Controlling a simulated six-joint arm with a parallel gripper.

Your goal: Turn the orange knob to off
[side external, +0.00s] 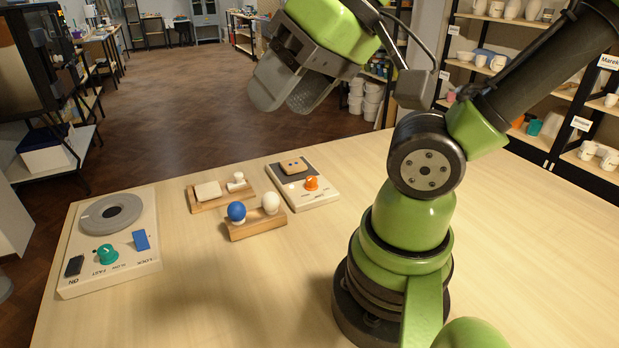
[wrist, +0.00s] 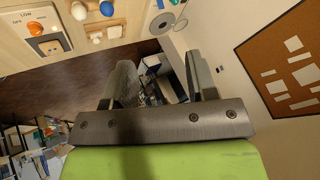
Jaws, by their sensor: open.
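The orange knob (side external: 312,183) sits on a pale control panel (side external: 318,201) with a dark plate, toward the back of the table. A small tan block with dark dots (side external: 293,166) lies on the dark plate. My gripper (side external: 290,98) is raised high above the table, above and well apart from the knob. It is open and empty; its two fingers (wrist: 165,80) stand apart in the wrist view.
A wooden stand with blue and white balls (side external: 256,228) stands near the knob's panel, with another wooden piece (side external: 218,197) behind it. A larger panel with a grey ring and teal knob (side external: 107,253) lies at left. The table's front middle (side external: 240,310) is clear.

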